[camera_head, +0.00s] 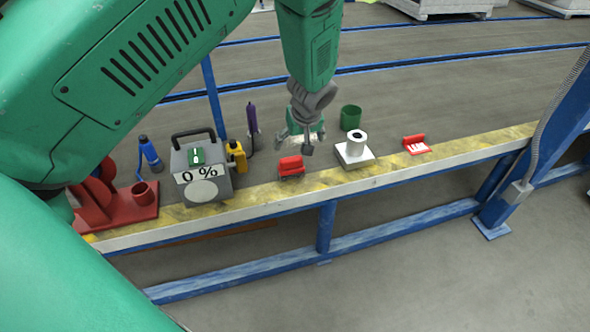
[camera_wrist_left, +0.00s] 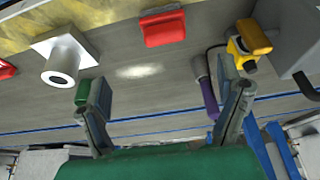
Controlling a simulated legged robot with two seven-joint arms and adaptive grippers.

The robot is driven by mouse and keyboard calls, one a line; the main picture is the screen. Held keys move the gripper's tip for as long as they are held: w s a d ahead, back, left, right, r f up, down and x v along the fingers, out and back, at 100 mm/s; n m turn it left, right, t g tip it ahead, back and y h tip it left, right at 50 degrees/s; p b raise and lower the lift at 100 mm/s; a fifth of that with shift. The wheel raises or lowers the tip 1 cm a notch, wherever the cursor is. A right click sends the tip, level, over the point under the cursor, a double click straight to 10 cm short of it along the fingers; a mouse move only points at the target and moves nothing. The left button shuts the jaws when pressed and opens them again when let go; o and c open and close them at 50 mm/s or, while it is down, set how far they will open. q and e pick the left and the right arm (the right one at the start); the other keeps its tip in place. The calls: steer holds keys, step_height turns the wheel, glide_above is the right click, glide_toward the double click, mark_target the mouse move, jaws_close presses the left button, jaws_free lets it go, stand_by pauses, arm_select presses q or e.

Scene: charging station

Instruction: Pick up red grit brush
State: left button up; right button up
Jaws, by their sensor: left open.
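A small red brush-like block (camera_head: 291,166) with a dark underside lies on the bench near its front edge. I take it to be the red grit brush, and it also shows at the top of the left wrist view (camera_wrist_left: 162,28). My left gripper (camera_head: 294,143) is open and empty, just behind the block in the head view. In the left wrist view its spread fingers (camera_wrist_left: 166,98) have only bare bench between them, and the block lies beyond them. I cannot tell the exact height of the fingers. My right gripper is in neither view.
A white block with an upright cylinder (camera_head: 355,149), a green cup (camera_head: 350,117) and a red piece with a white face (camera_head: 416,146) are to the right. A grey box marked 0 % (camera_head: 205,180), a yellow tool (camera_head: 236,155) and a purple tool (camera_head: 252,118) are left.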

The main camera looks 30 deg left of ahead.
mark_target(292, 159)
arm_select(q)
steer(key=x, duration=0.2)
steer(key=b+x, duration=0.1)
steer(key=x, duration=0.5)
steer(key=shift+s+a+b, duration=0.2)
steer(key=shift+a+b, duration=0.1)
steer(key=shift+a, duration=0.05)
steer(key=shift+w+f, duration=0.1)
steer(key=shift+f, duration=0.4)
steer(key=b+x, duration=0.1)
steer(key=x, duration=0.2)
steer(key=shift+w+f+b, duration=0.1)
steer(key=shift+f+b, duration=0.2)
steer(key=shift+b, duration=0.1)
steer(key=shift+w+a+f, duration=0.1)
steer(key=shift+a+f, duration=0.1)
steer(key=shift+f, duration=0.05)
steer(key=shift+a, duration=0.2)
steer(key=shift+d, duration=0.1)
steer(key=c, duration=1.3)
steer(key=shift+d, duration=0.1)
